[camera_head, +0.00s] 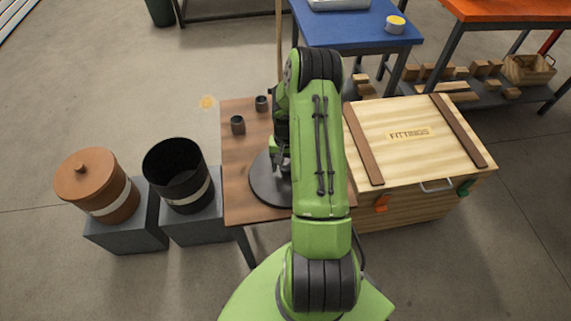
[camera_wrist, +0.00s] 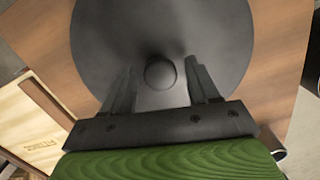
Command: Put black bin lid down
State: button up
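The black bin lid (camera_head: 265,183) is a dark disc lying on the brown wooden table (camera_head: 245,140), partly hidden behind my arm. In the wrist view, the lid (camera_wrist: 105,45) has a round knob (camera_wrist: 160,73) at its middle. My gripper (camera_wrist: 160,80) is over the lid with its two fingers open, one on each side of the knob. A gap shows between each finger and the knob. The black bin (camera_head: 180,180) stands uncovered on a grey block to the left of the table.
A brown lidded bin (camera_head: 97,187) stands left of the black bin. Two dark cups (camera_head: 238,125) (camera_head: 261,103) are on the table's far left part. A wooden fittings crate (camera_head: 410,145) is close on the right. A blue table (camera_head: 345,30) stands behind.

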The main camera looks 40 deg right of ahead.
jog(key=w+a+r+n+t+h+p, duration=0.1)
jog(key=a+r+p, duration=0.1)
jog(key=r, duration=0.9)
jog(key=w+a+r+n+p, duration=0.1)
jog(key=a+r+p, duration=0.1)
jog(key=r, duration=0.9)
jog(key=s+a+r+n+t+h, duration=0.1)
jog(key=s+a+r+n, duration=0.15)
jog(key=a+r, duration=0.6)
jog(key=s+a+r+n+t, duration=0.1)
jog(key=s+a+r, duration=0.1)
jog(key=s, duration=0.3)
jog(key=s+a+r+n+t, duration=0.2)
jog(key=s+a, duration=0.3)
jog(key=s+a+r+n+t+y, duration=0.1)
jog(key=s+a+r, duration=0.1)
jog(key=s, duration=0.3)
jog(key=shift+s+a+r+n+t, duration=0.15)
jog(key=shift+a+n+t, duration=0.2)
jog(key=shift+a, duration=0.5)
